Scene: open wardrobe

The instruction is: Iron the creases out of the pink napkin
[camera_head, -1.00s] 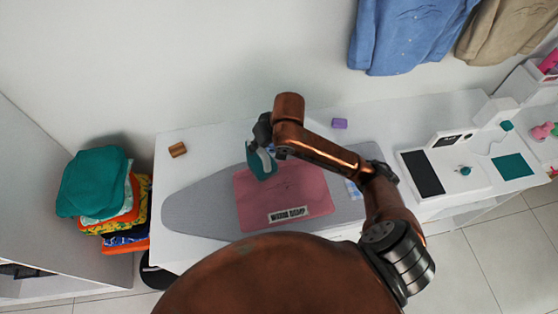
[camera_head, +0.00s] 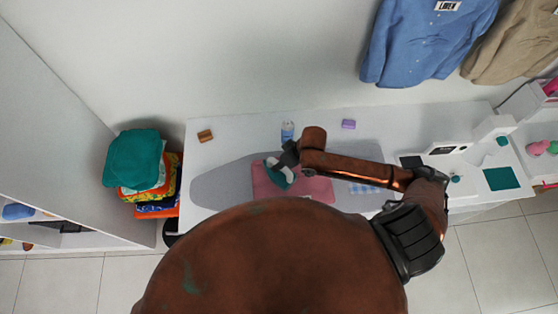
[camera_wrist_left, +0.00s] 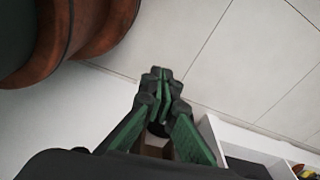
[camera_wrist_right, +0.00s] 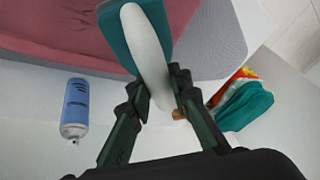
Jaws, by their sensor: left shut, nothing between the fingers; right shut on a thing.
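The pink napkin (camera_head: 310,188) lies on the grey ironing board (camera_head: 222,187). My own body hides its near part in the head view; it also shows in the right wrist view (camera_wrist_right: 60,30). The teal and white iron (camera_head: 280,173) is at the napkin's left part. My right gripper (camera_wrist_right: 162,100) is shut on the iron's white handle (camera_wrist_right: 148,55). I cannot tell whether the iron's sole touches the cloth. My left gripper (camera_wrist_left: 160,78) is shut and empty, over the floor away from the board; the head view does not show it.
A blue spray bottle (camera_head: 287,131), a brown block (camera_head: 205,136) and a purple block (camera_head: 348,124) stand behind the board on the white table. Folded clothes (camera_head: 140,165) are stacked at the left. A blue checked cloth (camera_head: 364,188) lies at the board's right. Shirts (camera_head: 425,40) hang at the back.

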